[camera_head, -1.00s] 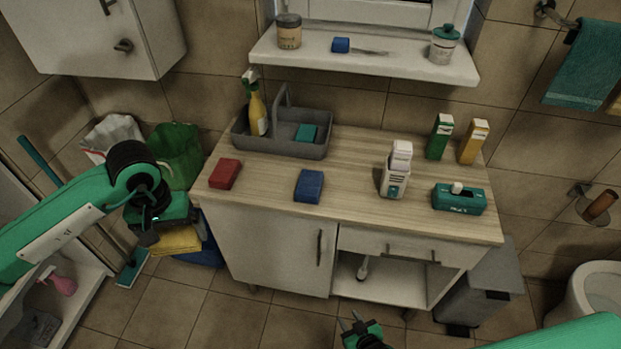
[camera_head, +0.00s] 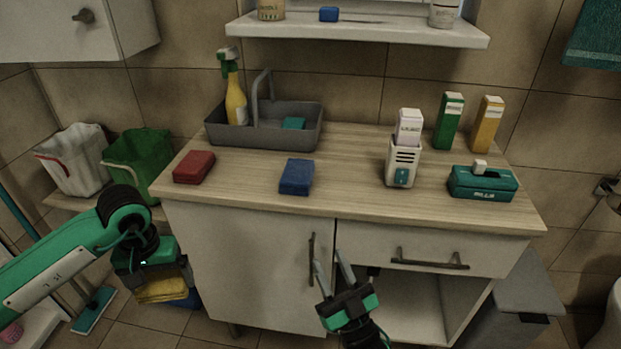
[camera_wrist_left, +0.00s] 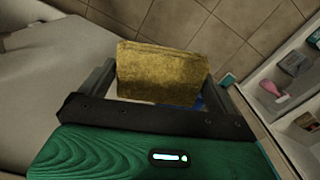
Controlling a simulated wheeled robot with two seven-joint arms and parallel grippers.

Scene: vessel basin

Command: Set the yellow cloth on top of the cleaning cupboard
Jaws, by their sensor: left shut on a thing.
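The yellow cloth (camera_head: 160,290) hangs below my left gripper (camera_head: 158,276), beside the left side of the low cupboard and below its top. In the left wrist view the cloth (camera_wrist_left: 162,72) sits folded between the two fingers, which are shut on it. The cupboard with a wooden top (camera_head: 245,178) stands in the middle, with a white door (camera_head: 240,260). My right gripper (camera_head: 331,262) is in front of the cupboard near the door handle. Its fingers are apart and nothing is between them.
On the top stand a grey caddy (camera_head: 265,140), a red block (camera_head: 194,167), a blue block (camera_head: 297,177), a white dispenser (camera_head: 402,165), a teal box (camera_head: 483,183), and green (camera_head: 449,122) and yellow (camera_head: 487,125) cartons. The front between the blue block and dispenser is clear. A shelf (camera_head: 350,33) hangs above.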

